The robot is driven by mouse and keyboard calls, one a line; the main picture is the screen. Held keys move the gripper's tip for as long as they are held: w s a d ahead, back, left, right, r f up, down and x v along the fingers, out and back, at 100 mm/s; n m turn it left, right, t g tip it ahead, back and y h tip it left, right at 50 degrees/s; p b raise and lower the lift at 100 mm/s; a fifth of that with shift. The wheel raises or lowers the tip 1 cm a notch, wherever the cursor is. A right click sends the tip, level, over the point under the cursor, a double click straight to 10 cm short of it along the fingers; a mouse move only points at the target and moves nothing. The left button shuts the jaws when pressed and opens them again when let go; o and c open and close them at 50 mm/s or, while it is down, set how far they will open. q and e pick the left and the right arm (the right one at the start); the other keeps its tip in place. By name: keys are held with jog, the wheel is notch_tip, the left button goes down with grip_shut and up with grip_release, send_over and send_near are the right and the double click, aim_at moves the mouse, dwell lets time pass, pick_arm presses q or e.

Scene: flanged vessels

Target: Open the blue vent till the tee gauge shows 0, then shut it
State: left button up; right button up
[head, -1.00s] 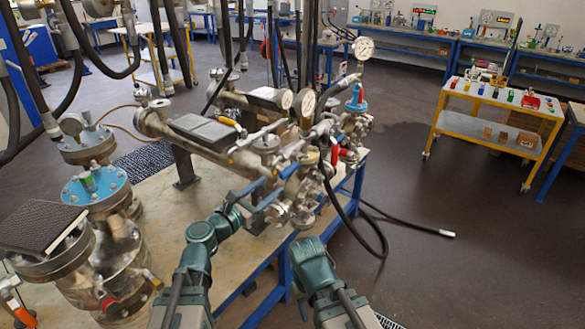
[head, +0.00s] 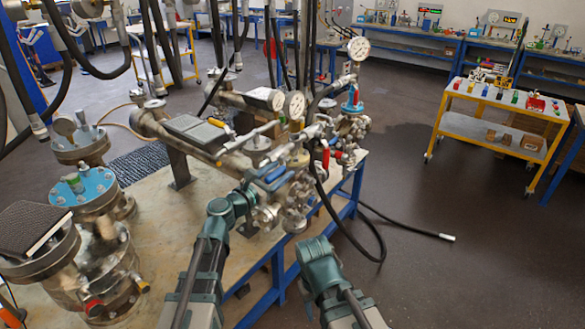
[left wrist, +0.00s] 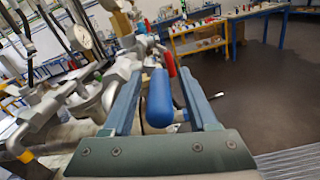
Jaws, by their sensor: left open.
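A blue vent handle (left wrist: 159,98) stands between the two fingers of my left gripper (left wrist: 164,85) in the left wrist view. The fingers are apart, with gaps visible beside the handle. In the head view my left gripper (head: 268,176) is at the near end of the steel pipework (head: 258,142), among valves. A dial gauge (left wrist: 82,37) shows in the left wrist view. The head view shows a raised gauge (head: 359,48) and two lower gauges, one here (head: 294,104); I cannot tell which is the tee gauge, and their readings are too small. My right gripper is out of view.
A red handle (left wrist: 170,64) lies just beyond the blue one, close to the fingers. Flanged vessels (head: 92,190) stand at the left on the bench (head: 160,215). A black hose (head: 378,240) hangs to the floor. A yellow cart (head: 490,130) stands at the right, with clear floor before it.

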pick_arm(q)
jog(key=shift+x, duration=0.95)
grip_shut()
jog(key=shift+s, duration=0.1)
